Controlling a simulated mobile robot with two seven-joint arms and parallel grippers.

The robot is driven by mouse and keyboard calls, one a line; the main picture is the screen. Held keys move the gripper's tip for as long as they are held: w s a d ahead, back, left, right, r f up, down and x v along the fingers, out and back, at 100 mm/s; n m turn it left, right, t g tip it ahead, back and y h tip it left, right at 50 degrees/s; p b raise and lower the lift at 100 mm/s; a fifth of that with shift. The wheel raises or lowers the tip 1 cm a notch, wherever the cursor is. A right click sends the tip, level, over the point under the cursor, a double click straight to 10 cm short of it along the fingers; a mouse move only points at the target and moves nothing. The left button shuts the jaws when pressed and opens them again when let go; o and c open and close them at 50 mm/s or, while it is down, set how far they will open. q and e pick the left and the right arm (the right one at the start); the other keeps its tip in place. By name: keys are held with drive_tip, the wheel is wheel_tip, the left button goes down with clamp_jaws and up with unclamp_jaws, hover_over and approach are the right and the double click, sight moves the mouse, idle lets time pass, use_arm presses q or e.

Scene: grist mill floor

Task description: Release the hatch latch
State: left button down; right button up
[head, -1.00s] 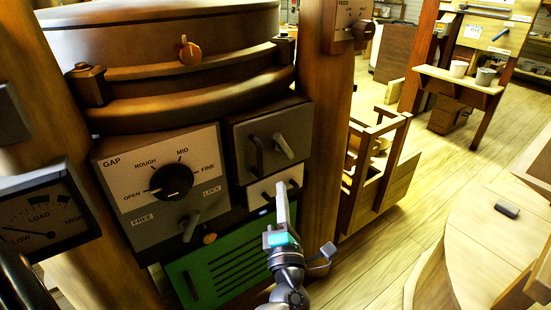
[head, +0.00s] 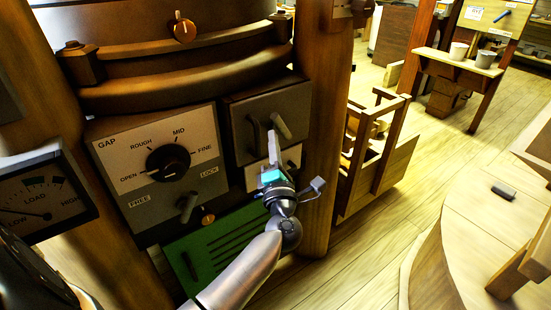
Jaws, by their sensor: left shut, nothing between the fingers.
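A dark grey hatch panel (head: 240,128) is on the mill front, right of the dial panel. It carries a dark upright handle (head: 254,135) and a grey lever (head: 281,125), which slants from upper left to lower right and looks like the latch. My left gripper (head: 273,146) is shut and empty, its fingers pointing up just below and left of the lever. The fingers overlap the panel's lower part in the picture; whether they touch the lever I cannot tell. They also partly cover a pale plate below the hatch. My right gripper is not in view.
The gap panel (head: 157,168) with a round knob (head: 168,163) and a FREE/LOCK lever (head: 187,206) is to the left. A green slatted cover (head: 215,250) is below. A wooden post (head: 322,130) stands close on the right. A load meter (head: 38,195) is at far left.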

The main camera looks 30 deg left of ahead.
use_arm(q)
drive_tip(key=shift+x, duration=1)
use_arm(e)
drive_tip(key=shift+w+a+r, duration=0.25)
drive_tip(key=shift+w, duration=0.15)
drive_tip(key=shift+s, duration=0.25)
